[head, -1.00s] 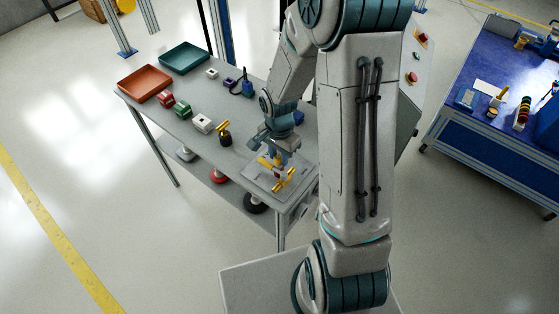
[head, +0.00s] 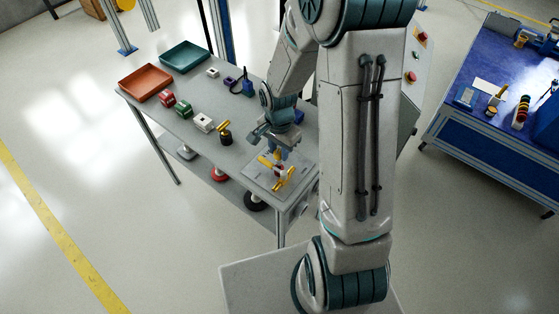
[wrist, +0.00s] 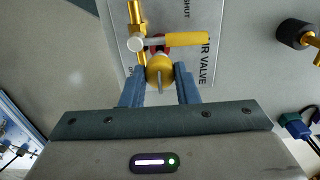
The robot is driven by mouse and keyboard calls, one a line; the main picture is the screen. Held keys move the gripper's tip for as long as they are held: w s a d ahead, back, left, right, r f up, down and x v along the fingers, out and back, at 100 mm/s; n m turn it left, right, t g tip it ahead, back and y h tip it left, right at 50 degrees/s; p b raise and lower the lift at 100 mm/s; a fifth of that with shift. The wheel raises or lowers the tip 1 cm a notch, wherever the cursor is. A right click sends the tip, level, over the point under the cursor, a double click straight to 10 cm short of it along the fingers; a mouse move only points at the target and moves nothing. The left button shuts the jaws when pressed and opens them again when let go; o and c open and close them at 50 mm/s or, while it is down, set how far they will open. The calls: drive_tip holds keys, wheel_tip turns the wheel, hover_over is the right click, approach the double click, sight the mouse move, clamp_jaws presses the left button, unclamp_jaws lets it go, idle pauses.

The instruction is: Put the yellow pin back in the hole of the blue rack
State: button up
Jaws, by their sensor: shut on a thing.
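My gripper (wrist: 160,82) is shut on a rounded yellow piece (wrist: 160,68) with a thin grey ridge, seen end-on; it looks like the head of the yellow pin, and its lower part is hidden. It is right beside the air valve's yellow handle (wrist: 186,39); I cannot tell whether they touch. In the head view my gripper (head: 279,155) is low over the valve plate (head: 258,185) at the near end of the grey table. A small blue block (head: 298,117) behind the arm may be the blue rack; it is partly hidden and no hole is visible.
The grey table (head: 188,128) also carries an orange tray (head: 145,82), a teal tray (head: 184,57), red, green and white blocks, and a black cylinder with a yellow top (head: 225,137). A blue bench (head: 492,105) stands apart at the right.

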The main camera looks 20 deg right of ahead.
drive_tip(key=shift+r+p, duration=1.15)
drive_tip(key=shift+r, duration=0.85)
